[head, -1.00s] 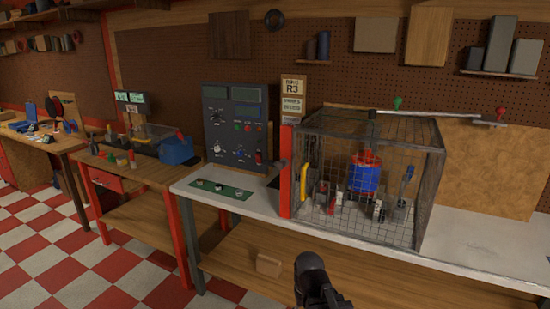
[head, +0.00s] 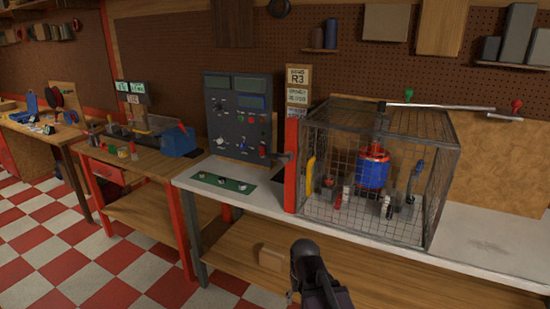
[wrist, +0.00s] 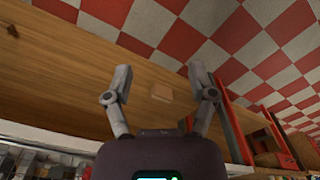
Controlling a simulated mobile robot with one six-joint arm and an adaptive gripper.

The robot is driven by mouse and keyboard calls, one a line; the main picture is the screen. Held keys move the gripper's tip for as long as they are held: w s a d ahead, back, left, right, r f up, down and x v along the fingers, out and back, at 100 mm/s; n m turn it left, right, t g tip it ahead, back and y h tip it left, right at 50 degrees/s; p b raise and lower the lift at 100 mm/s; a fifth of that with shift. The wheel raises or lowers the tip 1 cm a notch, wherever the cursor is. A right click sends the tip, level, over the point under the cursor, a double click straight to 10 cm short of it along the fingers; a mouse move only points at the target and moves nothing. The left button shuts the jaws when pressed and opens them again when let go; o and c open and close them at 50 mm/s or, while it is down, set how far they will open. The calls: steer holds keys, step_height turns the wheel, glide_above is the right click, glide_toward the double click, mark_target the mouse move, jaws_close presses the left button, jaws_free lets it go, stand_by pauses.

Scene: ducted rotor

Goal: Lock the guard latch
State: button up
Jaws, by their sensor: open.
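The guard is a wire mesh cage (head: 440,200) on the light worktop, with a red upright post (head: 292,165) at its left front corner. A small dark grey piece (head: 281,159) sticks out left of this post; it may be the latch, but its state is too small to tell. A yellow handle (head: 311,174) stands just right of the post. A blue and red rotor unit (head: 373,172) is inside the cage. My gripper (wrist: 161,74) is open and empty in the wrist view, apart from the cage. In the head view my arm is low, in front of the bench.
A dark control panel (head: 238,125) stands left of the cage, with a green strip (head: 223,183) before it. A wooden block (head: 271,257) lies on the lower shelf and also shows in the wrist view (wrist: 160,92). The worktop right of the cage (head: 495,240) is clear.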

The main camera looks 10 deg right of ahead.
steer(key=w+a+r+m+t+y+p, duration=0.1)
steer(key=w+a+r+t+p, duration=0.15)
steer(key=w, duration=0.25)
steer(key=w+a+r+m+t+y+p, duration=0.1)
steer(key=w+r+m+y, duration=0.15)
steer(key=w, duration=0.25)
steer(key=m+t+p, duration=0.7)
steer(key=m+t, duration=0.6)
steer(key=m, duration=0.1)
glide_toward(275, 158)
steer(key=v, duration=0.2)
steer(key=shift+a+r+g+h, duration=0.25)
steer(key=shift+r+h, duration=0.15)
steer(key=shift+h, duration=0.05)
steer(key=b+x, duration=0.2)
steer(key=x, duration=1.1)
steer(key=shift+w+a+f, duration=0.1)
steer(key=shift+w+f, duration=0.05)
steer(key=shift+w, duration=0.2)
jaws_close()
